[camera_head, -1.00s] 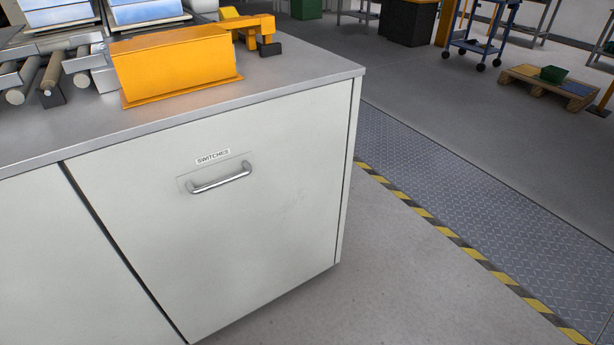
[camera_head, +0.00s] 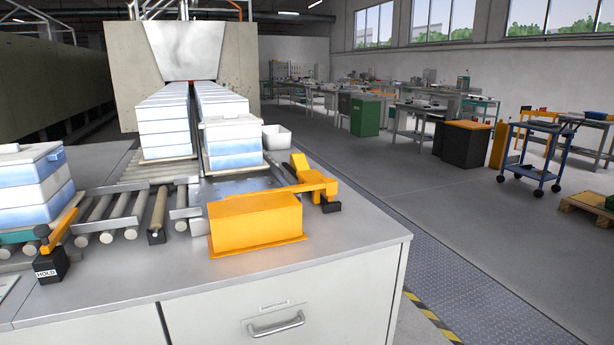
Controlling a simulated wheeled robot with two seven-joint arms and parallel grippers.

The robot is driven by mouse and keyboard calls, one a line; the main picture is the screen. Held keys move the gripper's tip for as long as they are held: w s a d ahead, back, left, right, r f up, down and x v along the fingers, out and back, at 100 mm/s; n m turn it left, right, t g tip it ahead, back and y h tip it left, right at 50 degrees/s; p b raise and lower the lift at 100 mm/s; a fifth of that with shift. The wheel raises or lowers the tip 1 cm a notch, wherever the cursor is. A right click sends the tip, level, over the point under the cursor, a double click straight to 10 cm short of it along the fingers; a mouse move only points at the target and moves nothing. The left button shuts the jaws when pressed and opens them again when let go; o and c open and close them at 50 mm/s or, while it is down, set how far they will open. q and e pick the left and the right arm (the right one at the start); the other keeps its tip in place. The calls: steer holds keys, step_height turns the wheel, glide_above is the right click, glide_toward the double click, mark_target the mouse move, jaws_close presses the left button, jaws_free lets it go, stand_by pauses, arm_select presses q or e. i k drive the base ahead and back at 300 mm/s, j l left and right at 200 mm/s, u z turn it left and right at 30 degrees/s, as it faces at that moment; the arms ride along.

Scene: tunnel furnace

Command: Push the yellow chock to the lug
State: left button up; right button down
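A large yellow-orange block (camera_head: 255,222) with a flat base flange sits on the grey bench top, in front of the roller track. Behind and right of it is a yellow jointed bar (camera_head: 312,180), with a small black block (camera_head: 331,207) at its right end. At the left, a yellow lever (camera_head: 60,229) rises from a black block (camera_head: 50,267) marked HOLD. I cannot tell for sure which yellow piece is the chock or which part is the lug. Neither of my grippers is in view.
Stacked white-and-blue boxes (camera_head: 231,143) stand on the track before the furnace mouth; another stack (camera_head: 30,187) is at the left. The bench top (camera_head: 150,280) is clear in front. A drawer handle (camera_head: 276,323) juts from its front. Open floor lies right.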

mark_target(298, 162)
steer(key=i+l+z, duration=0.6)
steer(key=z, duration=0.2)
steer(key=i+l+z, duration=0.25)
steer(key=i+z, duration=0.15)
steer(key=i+l+z, duration=0.1)
steer(key=i+z, duration=0.65)
steer(key=i+u, duration=0.75)
steer(key=i+l+u, duration=0.2)
steer(key=i+u, duration=0.15)
steer(key=i, duration=0.15)
steer(key=i+j+u, duration=0.25)
steer(key=u, duration=0.2)
steer(key=i+u, duration=0.8)
steer(key=u, duration=0.15)
steer(key=i+l+u, duration=0.1)
steer(key=i+u, duration=0.35)
steer(key=i+l+u, duration=0.2)
steer(key=u, duration=0.25)
